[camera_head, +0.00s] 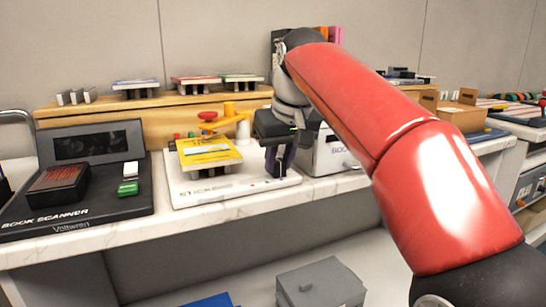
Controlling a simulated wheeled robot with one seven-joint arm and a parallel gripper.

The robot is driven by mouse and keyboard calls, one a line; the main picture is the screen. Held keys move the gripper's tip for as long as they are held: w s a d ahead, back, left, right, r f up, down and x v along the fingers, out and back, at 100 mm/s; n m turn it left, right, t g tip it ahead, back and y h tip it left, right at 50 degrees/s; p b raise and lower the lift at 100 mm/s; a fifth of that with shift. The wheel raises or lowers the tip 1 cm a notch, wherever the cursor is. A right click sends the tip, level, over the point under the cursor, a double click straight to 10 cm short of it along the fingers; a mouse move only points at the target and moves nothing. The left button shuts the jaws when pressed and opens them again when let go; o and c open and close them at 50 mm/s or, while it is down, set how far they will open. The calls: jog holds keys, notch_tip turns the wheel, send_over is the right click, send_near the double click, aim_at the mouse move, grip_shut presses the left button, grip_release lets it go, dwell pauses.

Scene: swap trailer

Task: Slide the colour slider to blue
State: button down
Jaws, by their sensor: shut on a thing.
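My gripper (279,163) points down over the right part of a low white machine (235,187) on the counter. Its dark fingers are shut on a small part there, apparently the colour slider. The slider itself is hidden by the fingers, and I cannot read its colour setting. A yellow book (208,152) with a pale label lies raised on dark supports on the machine, left of my gripper. An orange and yellow fixture with a red knob (207,116) stands behind the book.
A black book scanner (85,205) with a dark red book stands to the left. A white box-shaped machine (328,155) is close behind my gripper on the right. A wooden shelf (150,118) with books runs behind. A grey box (320,285) sits below the counter.

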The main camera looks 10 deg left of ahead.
jog(key=c, duration=1.2)
grip_release()
jog(key=shift+w+d, duration=0.1)
jog(key=shift+d, duration=0.1)
jog(key=shift+r, duration=0.1)
jog(key=p+v, duration=0.3)
jog(key=v, duration=0.4)
jog(key=shift+r, duration=0.3)
jog(key=shift+d, duration=0.1)
jog(key=s+d+f+m+t+h, duration=0.1)
jog(key=s+d+f+m, duration=0.2)
jog(key=s+d+f, duration=0.6)
jog(key=s+d+f+m+h, duration=0.1)
jog(key=s+d+f+m, duration=0.2)
jog(key=s+d+f, duration=0.7)
notch_tip(320, 180, down, 8)
jog(key=s, duration=0.2)
jog(key=shift+s+d+f+t, duration=0.2)
jog(key=shift+s+d+t, duration=0.1)
jog(key=shift+t, duration=0.1)
